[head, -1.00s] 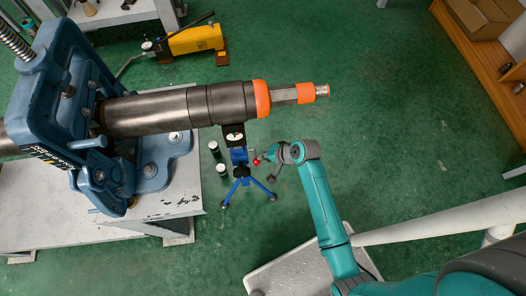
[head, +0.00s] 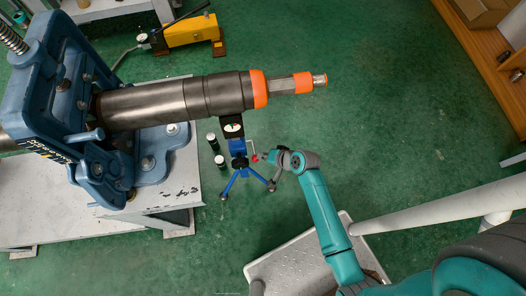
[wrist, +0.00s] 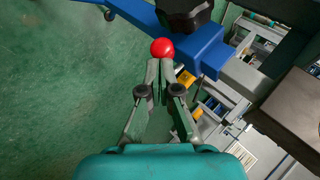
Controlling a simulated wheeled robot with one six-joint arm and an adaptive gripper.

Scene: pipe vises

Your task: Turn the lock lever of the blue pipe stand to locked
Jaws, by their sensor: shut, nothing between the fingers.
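The blue pipe stand (head: 238,163) stands on the floor on spread legs, under the front part of the dark pipe (head: 175,103). Its lock lever ends in a red ball knob (head: 255,158) on the stand's right side. In the wrist view the red knob (wrist: 161,48) is just beyond my fingertips, beside the blue body (wrist: 203,48) of the stand. My gripper (head: 265,156) is shut and empty, close to the knob's right side; its fingertips also show in the wrist view (wrist: 159,68). I cannot tell whether they touch the knob.
A large blue vise (head: 75,110) on a pale bench (head: 50,205) holds the pipe at the left. Two small dark cylinders (head: 216,152) stand left of the stand. A yellow pump (head: 190,30) is behind. The green floor to the right is mostly clear.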

